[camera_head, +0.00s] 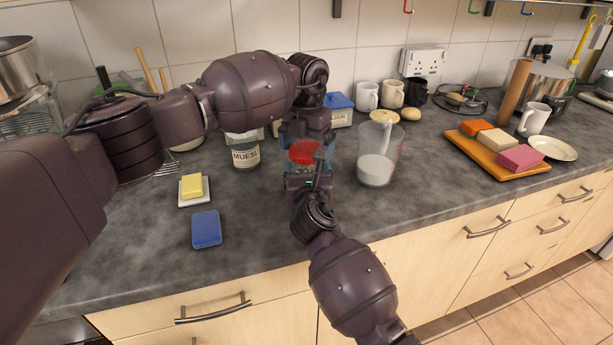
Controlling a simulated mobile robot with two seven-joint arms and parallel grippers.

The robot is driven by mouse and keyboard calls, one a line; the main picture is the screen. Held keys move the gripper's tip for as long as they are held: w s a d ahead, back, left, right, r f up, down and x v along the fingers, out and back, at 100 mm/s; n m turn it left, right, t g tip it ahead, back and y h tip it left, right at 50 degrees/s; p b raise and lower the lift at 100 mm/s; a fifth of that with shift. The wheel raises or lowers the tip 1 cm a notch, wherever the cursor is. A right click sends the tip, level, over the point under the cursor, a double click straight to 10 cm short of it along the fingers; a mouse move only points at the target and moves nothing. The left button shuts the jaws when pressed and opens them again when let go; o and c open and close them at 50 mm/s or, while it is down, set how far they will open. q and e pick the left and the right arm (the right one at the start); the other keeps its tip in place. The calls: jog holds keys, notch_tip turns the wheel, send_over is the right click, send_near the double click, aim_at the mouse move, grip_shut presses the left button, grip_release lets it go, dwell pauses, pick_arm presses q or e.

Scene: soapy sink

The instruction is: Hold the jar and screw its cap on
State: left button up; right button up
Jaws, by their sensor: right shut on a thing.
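The red cap (304,152) shows between my two grippers near the middle of the counter. The jar under it is mostly hidden by the grippers, and I cannot tell how the cap sits on it. My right gripper (307,168) comes from the front and is shut on the jar, just in front of the cap. My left gripper (306,138) reaches over from the left and is just behind the cap. Its fingertips are mostly hidden, so I cannot tell whether it is open or shut.
A muesli jar (245,155) stands to the left and a clear measuring jug (377,165) close to the right. A blue sponge (206,229) and a yellow block on a white dish (194,203) lie front left. An orange board (478,154) lies right. The front counter is mostly clear.

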pick_arm(q)
jog(key=shift+r, duration=0.1)
notch_tip(320, 180, up, 12)
dwell(0.7)
pick_arm(e)
jog(key=o, duration=1.6)
